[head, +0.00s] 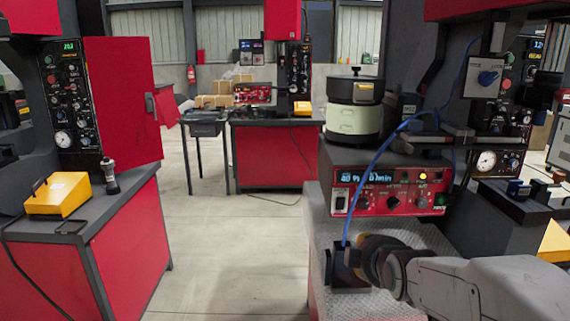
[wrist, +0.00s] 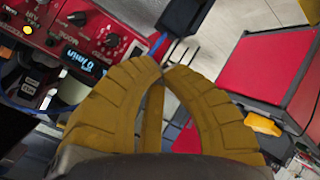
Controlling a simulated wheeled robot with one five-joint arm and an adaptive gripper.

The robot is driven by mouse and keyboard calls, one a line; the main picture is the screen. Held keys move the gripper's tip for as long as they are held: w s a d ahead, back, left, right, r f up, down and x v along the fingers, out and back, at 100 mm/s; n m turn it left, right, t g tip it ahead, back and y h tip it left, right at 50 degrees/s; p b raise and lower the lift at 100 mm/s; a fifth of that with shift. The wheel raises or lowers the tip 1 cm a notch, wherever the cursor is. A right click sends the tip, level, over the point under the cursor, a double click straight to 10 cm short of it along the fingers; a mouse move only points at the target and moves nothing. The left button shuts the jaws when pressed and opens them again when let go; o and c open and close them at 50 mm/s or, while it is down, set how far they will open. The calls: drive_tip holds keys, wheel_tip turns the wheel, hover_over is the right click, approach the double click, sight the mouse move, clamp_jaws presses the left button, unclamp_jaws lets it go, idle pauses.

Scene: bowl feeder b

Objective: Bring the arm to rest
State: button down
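My gripper (wrist: 162,74) shows in the wrist view with its two tan, ridged fingers curved together. Their tips meet, with nothing visible between them. In the head view my gripper (head: 362,258) is at the lower right, above the grey bench top and in front of the red control box (head: 392,190). A black block (head: 346,272) with a blue cable running up from it is just left of the fingers. The same black block (wrist: 184,14) lies beyond the fingertips in the wrist view. I cannot tell whether the fingers touch it.
A bowl feeder (head: 354,120) stands on the control box. The blue cable (head: 376,150) arches above the bench. A red cabinet (head: 100,235) with a yellow box (head: 60,196) stands at left. The floor (head: 225,245) between the benches is clear. Another red bench (head: 268,155) stands behind.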

drive_tip(key=s+r+m+g+p, duration=0.1)
drive_tip(key=s+m+g+p, duration=0.3)
drive_tip(key=s, duration=1)
drive_tip(key=s+r+m+g+p, duration=0.1)
drive_tip(key=s+m+g+p, duration=0.3)
drive_tip(key=s, duration=1.1)
drive_tip(key=shift+r+m+p, duration=0.4)
drive_tip(key=shift+m+p, duration=0.4)
drive_tip(key=shift+m, duration=0.4)
